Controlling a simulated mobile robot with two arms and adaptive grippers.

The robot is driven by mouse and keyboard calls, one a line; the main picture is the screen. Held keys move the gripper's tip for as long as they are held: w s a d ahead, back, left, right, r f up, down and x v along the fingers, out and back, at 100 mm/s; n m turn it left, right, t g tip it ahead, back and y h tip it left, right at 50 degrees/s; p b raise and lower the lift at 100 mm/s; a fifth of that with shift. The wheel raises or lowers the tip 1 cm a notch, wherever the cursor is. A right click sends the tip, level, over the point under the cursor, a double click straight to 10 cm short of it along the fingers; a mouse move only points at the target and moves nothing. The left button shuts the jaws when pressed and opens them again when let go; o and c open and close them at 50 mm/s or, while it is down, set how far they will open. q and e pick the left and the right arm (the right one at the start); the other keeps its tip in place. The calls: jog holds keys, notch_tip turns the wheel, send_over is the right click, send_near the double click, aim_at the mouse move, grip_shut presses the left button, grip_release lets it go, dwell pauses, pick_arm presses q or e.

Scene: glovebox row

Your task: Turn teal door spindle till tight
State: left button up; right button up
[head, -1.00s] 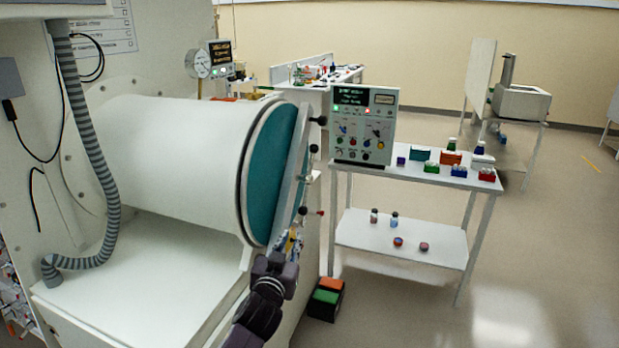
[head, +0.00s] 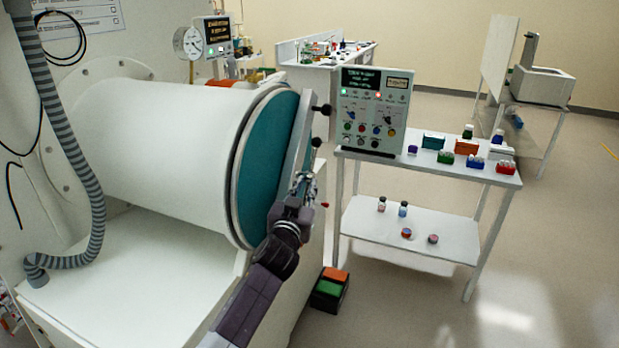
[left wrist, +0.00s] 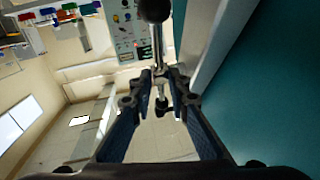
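The teal door (head: 272,165) closes the end of the white cylindrical chamber (head: 165,150), with a pale bar (head: 300,135) across its face. Black knobs (head: 325,109) stick out beyond the bar. My left gripper (head: 303,187) is at the door's outer face, below these knobs. In the left wrist view, a metal rod with a black ball end (left wrist: 153,10) runs between the fingers of my left gripper (left wrist: 162,76). The fingers stand on either side of it, with narrow gaps visible. The spindle's hub is mostly hidden by the gripper in the head view. My right gripper is not in view.
A white cart (head: 450,168) with a control box (head: 372,112) and several small racks stands right of the door. An orange and green box (head: 330,290) sits on the floor below. A ribbed grey hose (head: 75,150) hangs at the left. Floor at the right is clear.

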aim_at(309, 181)
pick_arm(q)
jog(key=w, duration=0.2)
jog(key=shift+w+d+f, duration=0.15)
jog(key=shift+w+d, duration=0.1)
jog(key=shift+w, duration=0.7)
jog(key=shift+w+d, duration=0.1)
jog(key=shift+w, duration=0.1)
grip_shut()
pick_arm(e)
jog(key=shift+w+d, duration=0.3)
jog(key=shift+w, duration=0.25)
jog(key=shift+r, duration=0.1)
